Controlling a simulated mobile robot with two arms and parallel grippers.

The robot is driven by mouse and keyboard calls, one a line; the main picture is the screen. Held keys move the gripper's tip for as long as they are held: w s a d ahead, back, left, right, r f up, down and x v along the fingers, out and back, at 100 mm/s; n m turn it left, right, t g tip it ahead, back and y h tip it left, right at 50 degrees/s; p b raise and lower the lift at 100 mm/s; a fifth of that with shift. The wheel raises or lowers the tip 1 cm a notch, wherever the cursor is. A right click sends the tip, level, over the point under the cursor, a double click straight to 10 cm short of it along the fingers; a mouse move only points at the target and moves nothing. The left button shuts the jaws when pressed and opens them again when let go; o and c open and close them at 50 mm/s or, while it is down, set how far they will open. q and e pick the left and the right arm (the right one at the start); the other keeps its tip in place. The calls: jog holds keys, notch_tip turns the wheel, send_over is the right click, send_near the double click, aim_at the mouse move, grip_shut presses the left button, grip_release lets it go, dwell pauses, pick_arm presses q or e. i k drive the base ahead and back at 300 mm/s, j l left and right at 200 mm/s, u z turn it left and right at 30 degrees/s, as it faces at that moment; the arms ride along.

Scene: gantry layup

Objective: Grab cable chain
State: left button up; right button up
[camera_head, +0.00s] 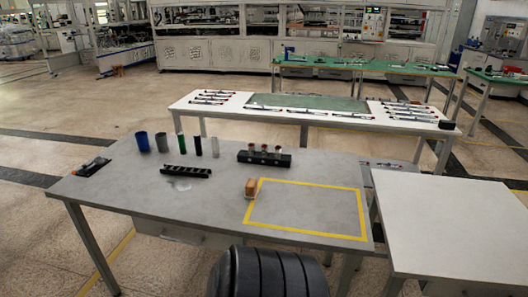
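A black segmented strip (186,171), which looks like the cable chain, lies flat on the grey table (130,207), left of the middle. Its pale gaps show along its length. A pale flat patch (181,186) lies just in front of it. Neither of my grippers is in view, so nothing is seen touching the strip.
Several upright cylinders, including a blue one (142,141), stand behind the strip. A black block (264,157) with small capped parts stands to the right. A white table (455,222) adjoins right.

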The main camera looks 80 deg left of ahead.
aim_at(170, 169)
jog(key=u, duration=3.4)
